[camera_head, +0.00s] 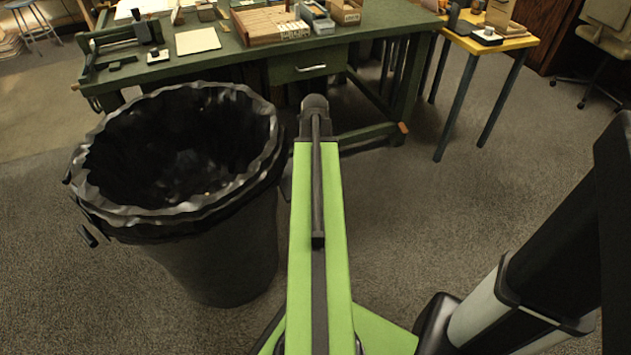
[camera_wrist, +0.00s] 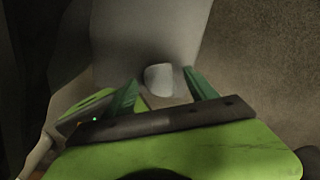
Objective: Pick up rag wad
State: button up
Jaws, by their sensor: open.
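A small whitish, rounded lump, likely the rag wad (camera_wrist: 158,80), shows in the wrist view against a pale grey surface (camera_wrist: 150,30). My gripper (camera_wrist: 161,76) is open, with one green finger on each side of the lump in the picture. Gaps show between the lump and both fingers. I cannot tell how far beyond the fingertips it lies. In the head view, neither the lump nor the gripper's fingers can be made out.
A large bin (camera_head: 235,265) with a black liner stands left of my arm. A green workbench (camera_head: 225,65) with a drawer and several boxes is ahead. A yellow-topped table (camera_head: 510,43) stands at the right. Carpet between my arm and that table is clear.

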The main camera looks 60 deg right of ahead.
jog(key=shift+f+b, duration=0.3)
jog(key=shift+f, duration=0.65)
jog(key=shift+r, duration=0.2)
jog(key=shift+c, duration=0.4)
jog(key=c, duration=1.3)
jog(key=shift+c, duration=0.2)
